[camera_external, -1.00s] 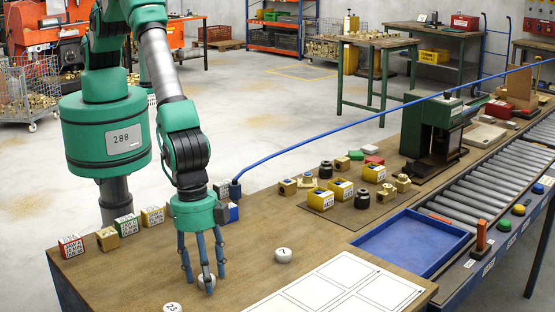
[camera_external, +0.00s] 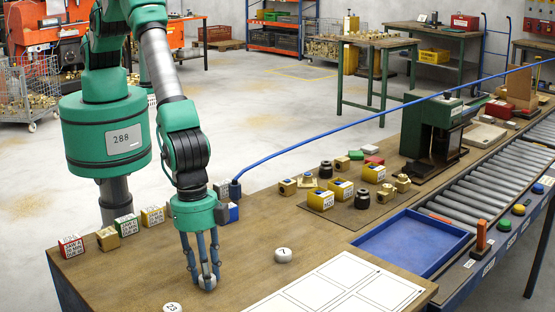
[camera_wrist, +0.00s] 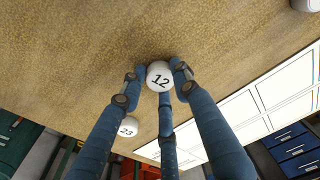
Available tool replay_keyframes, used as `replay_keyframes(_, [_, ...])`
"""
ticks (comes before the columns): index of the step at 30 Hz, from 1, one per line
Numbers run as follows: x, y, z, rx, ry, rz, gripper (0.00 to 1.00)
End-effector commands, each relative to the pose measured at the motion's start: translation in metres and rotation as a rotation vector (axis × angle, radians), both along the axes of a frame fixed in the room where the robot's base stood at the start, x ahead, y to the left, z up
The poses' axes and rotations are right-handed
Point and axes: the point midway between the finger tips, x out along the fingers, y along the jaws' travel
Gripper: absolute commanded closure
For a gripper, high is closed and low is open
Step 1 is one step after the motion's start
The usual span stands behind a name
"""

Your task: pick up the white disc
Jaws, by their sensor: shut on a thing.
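A white disc marked 12 (camera_wrist: 160,76) sits between the blue fingertips of my gripper (camera_external: 203,280). In the wrist view the fingers of my gripper (camera_wrist: 157,82) close around the disc from its sides. In the external view the fingers partly hide this disc (camera_external: 207,283), which is low at the tabletop; I cannot tell whether it touches the wood. A second white disc marked 23 (camera_external: 172,308) lies at the front edge of the picture and also shows in the wrist view (camera_wrist: 127,127). A third disc marked 7 (camera_external: 283,255) lies to the right.
A white sheet with printed rectangles (camera_external: 335,290) lies right of my gripper. Small labelled boxes (camera_external: 71,247) line the table's back left edge. A blue tray (camera_external: 415,241), brass parts and a roller conveyor (camera_external: 485,190) are further right. The wood around the discs is clear.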

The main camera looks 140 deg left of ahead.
Motion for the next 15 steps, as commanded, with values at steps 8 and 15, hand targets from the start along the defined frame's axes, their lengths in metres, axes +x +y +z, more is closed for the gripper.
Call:
replay_keyframes(8, [0.001, 0.000, 0.010, 0.000, -0.002, 0.000, 0.87])
replay_keyframes(15, [0.001, 0.000, 0.034, -0.001, -0.002, 0.000, 0.87])
